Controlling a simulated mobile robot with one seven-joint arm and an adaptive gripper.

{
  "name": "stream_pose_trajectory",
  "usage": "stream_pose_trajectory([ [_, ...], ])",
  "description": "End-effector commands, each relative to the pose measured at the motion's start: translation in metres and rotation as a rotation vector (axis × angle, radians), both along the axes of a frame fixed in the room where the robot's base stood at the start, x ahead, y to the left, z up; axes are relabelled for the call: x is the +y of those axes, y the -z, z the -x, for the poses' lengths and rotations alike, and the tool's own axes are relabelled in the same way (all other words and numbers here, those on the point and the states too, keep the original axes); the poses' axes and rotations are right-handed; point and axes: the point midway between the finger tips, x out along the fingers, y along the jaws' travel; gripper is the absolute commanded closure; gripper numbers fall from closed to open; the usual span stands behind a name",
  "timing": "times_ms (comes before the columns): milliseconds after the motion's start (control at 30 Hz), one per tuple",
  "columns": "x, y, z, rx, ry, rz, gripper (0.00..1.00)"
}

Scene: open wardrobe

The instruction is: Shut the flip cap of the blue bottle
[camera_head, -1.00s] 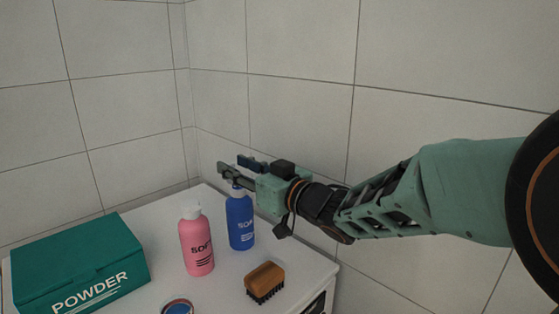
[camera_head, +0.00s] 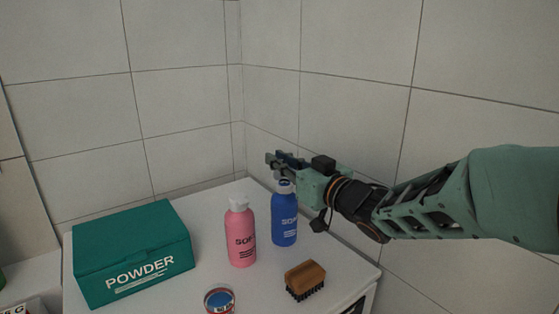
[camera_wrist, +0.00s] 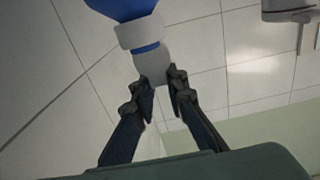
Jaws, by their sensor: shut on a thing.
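The blue bottle (camera_head: 285,226) stands upright on the white cabinet top, just right of the pink bottle. Its white cap (camera_head: 285,187) is partly hidden by my gripper (camera_head: 284,160), which reaches in from the right at cap height. In the wrist view, my gripper (camera_wrist: 162,84) is shut with its two dark fingertips on either side of the white cap's end (camera_wrist: 154,64). The white collar (camera_wrist: 139,32) and blue body of the bottle (camera_wrist: 120,8) show beyond. I cannot tell whether the flip cap is fully down.
The pink bottle (camera_head: 241,240) stands close on the left. A green powder box (camera_head: 130,250) fills the left of the white cabinet top (camera_head: 205,194). A brown brush (camera_head: 305,280) and a round tin (camera_head: 219,299) lie in front. Tiled walls (camera_head: 340,120) meet behind.

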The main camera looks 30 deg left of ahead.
Motion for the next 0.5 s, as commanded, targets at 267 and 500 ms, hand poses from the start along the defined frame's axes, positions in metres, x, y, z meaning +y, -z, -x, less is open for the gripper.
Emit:
stream_pose_trajectory([
  [267, -0.0014, 0.0044, 0.0007, -0.014, 0.000, -0.024, 1.00],
  [500, -0.0050, 0.0093, 0.0028, -0.052, 0.000, -0.097, 1.00],
])
